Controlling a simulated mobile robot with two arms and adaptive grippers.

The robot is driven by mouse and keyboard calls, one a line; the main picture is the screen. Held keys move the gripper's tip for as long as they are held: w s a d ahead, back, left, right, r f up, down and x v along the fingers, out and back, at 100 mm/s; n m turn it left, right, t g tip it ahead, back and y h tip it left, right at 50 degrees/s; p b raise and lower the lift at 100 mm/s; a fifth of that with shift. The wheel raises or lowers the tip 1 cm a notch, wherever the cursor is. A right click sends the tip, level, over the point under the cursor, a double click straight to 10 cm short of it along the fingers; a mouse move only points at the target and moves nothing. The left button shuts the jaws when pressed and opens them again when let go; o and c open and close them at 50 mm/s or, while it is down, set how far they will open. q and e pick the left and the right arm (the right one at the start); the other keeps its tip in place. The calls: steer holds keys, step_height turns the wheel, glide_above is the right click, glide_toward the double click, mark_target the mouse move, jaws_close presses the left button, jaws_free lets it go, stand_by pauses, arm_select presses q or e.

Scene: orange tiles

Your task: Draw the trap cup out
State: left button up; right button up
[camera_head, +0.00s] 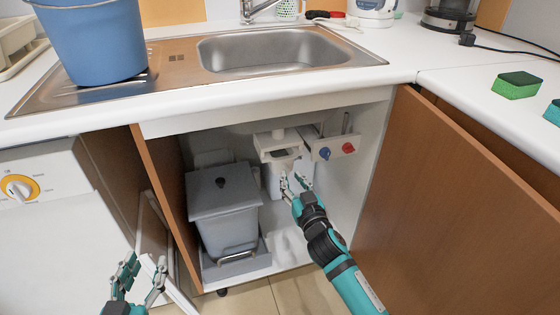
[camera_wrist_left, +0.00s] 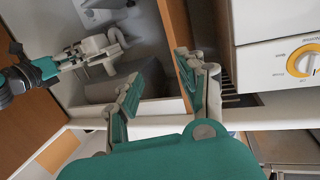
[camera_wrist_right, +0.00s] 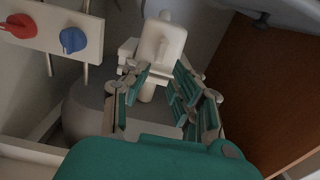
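The white drain trap (camera_head: 277,146) hangs under the sink inside the open cabinet. Its pale lower part, which looks like the trap cup (camera_head: 272,181), is partly hidden behind my right gripper (camera_head: 294,180). In the right wrist view the white trap body (camera_wrist_right: 163,42) shows just beyond the fingertips of my right gripper (camera_wrist_right: 158,72). These fingers are spread apart with nothing seen between them; whether they touch the trap is unclear. My left gripper (camera_head: 140,270) is open and empty, low in front of the cabinet's left side. It also shows open in the left wrist view (camera_wrist_left: 158,70).
A grey lidded bin (camera_head: 224,212) stands left of the trap. A panel with blue and red knobs (camera_head: 337,148) is to its right. The open doors (camera_head: 455,200) flank the cabinet. A blue bucket (camera_head: 92,42) and sponges (camera_head: 516,85) are on the counter.

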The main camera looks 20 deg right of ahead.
mark_target(287, 170)
steer(key=w, duration=0.1)
steer(key=w+b, duration=0.1)
steer(key=w, duration=0.3)
steer(key=shift+w+f+b, duration=0.1)
steer(key=shift+f+b, duration=0.15)
steer(key=shift+b, duration=0.15)
arm_select(q)
step_height(287, 170, up, 8)
steer(key=d+t+h, duration=0.1)
steer(key=t, duration=0.3)
steer(key=shift+s+f+t, duration=0.15)
steer(key=shift+f+t, duration=0.1)
steer(key=shift+t, duration=0.15)
arm_select(e)
jaws_close()
